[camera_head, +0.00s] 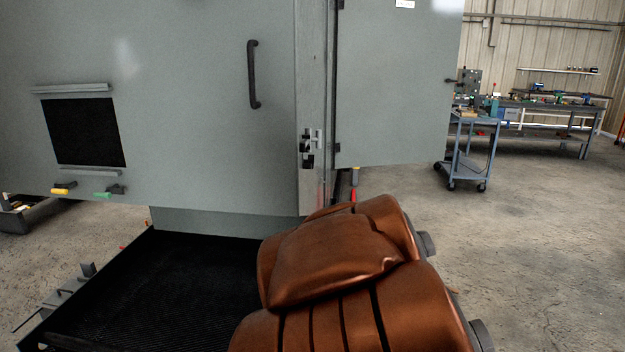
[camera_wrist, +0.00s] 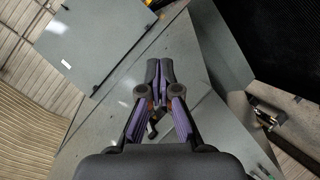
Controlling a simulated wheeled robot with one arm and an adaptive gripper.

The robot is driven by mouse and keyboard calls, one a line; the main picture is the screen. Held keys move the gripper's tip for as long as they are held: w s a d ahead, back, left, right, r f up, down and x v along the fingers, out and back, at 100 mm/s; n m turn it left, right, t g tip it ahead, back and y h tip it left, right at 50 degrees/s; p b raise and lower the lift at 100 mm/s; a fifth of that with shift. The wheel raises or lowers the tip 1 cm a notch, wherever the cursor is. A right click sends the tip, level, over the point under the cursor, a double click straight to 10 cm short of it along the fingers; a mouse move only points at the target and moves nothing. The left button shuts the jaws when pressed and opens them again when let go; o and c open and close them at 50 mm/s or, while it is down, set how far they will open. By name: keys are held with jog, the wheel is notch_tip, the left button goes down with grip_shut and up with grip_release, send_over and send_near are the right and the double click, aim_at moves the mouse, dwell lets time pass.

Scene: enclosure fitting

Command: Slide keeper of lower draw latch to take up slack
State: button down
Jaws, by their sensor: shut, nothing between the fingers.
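A small metal latch-like fitting (camera_head: 308,142) with dark parts sits on the narrow edge face of the grey enclosure (camera_head: 200,120) in the head view. I cannot tell whether it is the lower draw latch, and its keeper is too small to make out. In the wrist view my gripper (camera_wrist: 159,66) is shut, its two dark fingertips together and empty, in front of grey panel surfaces. A small dark part (camera_wrist: 154,126) shows between the finger linkages; I cannot tell what it is. The head view does not show my gripper; my brown arm covers the lower middle.
A grey door panel (camera_head: 393,85) stands at the right of the enclosure. A black bar handle (camera_head: 253,74), a dark vent (camera_head: 84,132), and yellow (camera_head: 62,191) and green (camera_head: 104,194) grips are on the front. A blue cart (camera_head: 470,150) stands right; the floor before it is clear.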

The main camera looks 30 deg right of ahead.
jog(key=w+d+r+n+t+b, duration=0.2)
jog(key=w+d+r+n+t, duration=0.2)
jog(key=w+r+n+t, duration=0.4)
jog(key=a+f+n+t+y+b, duration=0.2)
jog(key=a+f+n+y, duration=0.3)
jog(key=n+y, duration=0.6)
jog(key=w, duration=0.3)
jog(key=w+r, duration=0.1)
jog(key=w, duration=0.2)
jog(key=w+a+p, duration=0.1)
jog(key=w, duration=0.2)
jog(key=shift+w+r, duration=0.25)
jog(key=shift+w, duration=0.1)
jog(key=shift+w+d+r+p, duration=0.2)
jog(key=shift+w+d+p, duration=0.15)
jog(key=shift+w+d, duration=0.45)
jog(key=shift+w+d+r+p, duration=0.15)
jog(key=shift+w+d+p, duration=0.15)
jog(key=shift+w+d, duration=0.5)
